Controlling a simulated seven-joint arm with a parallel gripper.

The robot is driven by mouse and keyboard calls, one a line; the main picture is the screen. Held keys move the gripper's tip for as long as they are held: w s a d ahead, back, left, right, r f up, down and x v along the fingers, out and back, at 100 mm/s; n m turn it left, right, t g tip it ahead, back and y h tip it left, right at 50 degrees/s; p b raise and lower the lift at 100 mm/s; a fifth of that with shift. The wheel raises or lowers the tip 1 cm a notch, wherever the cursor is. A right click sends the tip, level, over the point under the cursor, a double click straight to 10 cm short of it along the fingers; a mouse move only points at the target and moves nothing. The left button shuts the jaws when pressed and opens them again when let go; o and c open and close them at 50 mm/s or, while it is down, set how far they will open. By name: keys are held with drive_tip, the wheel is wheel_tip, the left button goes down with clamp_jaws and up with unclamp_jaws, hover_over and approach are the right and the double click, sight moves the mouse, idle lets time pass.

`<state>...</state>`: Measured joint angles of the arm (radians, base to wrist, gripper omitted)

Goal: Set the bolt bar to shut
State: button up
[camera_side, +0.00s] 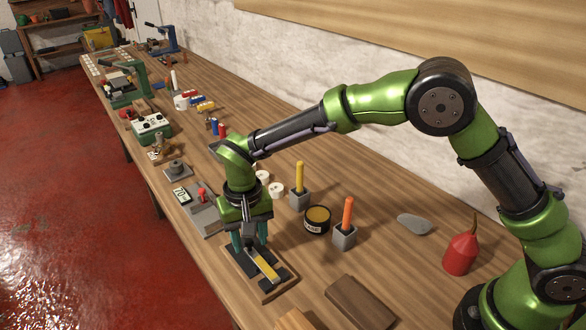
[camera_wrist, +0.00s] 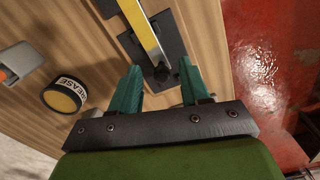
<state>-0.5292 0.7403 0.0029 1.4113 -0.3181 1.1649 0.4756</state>
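The bolt bar (camera_side: 264,263) is a flat yellow strip on dark plates, on a wooden board (camera_side: 278,290) lying on the bench. In the wrist view the yellow bar (camera_wrist: 142,28) runs from the top edge down to a dark knob (camera_wrist: 162,73) at its near end. My gripper (camera_side: 250,246) points down over the end of the board farther from the side camera. In the wrist view my gripper (camera_wrist: 160,66) is open, its two teal fingers apart on either side of the knob. I cannot tell whether either finger touches it. The fingers partly hide the board.
A tin of grease (camera_side: 317,219) and grey holders with a yellow handle (camera_side: 300,176) and an orange handle (camera_side: 347,211) stand right of the board. A brown block (camera_side: 360,302) lies nearer the camera. A grey plate with a red part (camera_side: 202,196) lies behind. The bench edge is close on the left.

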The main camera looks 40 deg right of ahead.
sight(255, 251)
wheel_tip(255, 251, up, 17)
idle(0.7)
drive_tip(key=s+d+r+m+t+y, duration=0.1)
drive_tip(key=s+d+t, duration=0.6)
drive_tip(key=s+d, duration=1.2)
drive_tip(key=d+r+y, duration=0.1)
drive_tip(key=d, duration=0.2)
drive_tip(key=shift+s+d+r, duration=0.15)
drive_tip(key=shift+s+r, duration=0.15)
drive_tip(key=shift+s, duration=0.1)
idle(0.3)
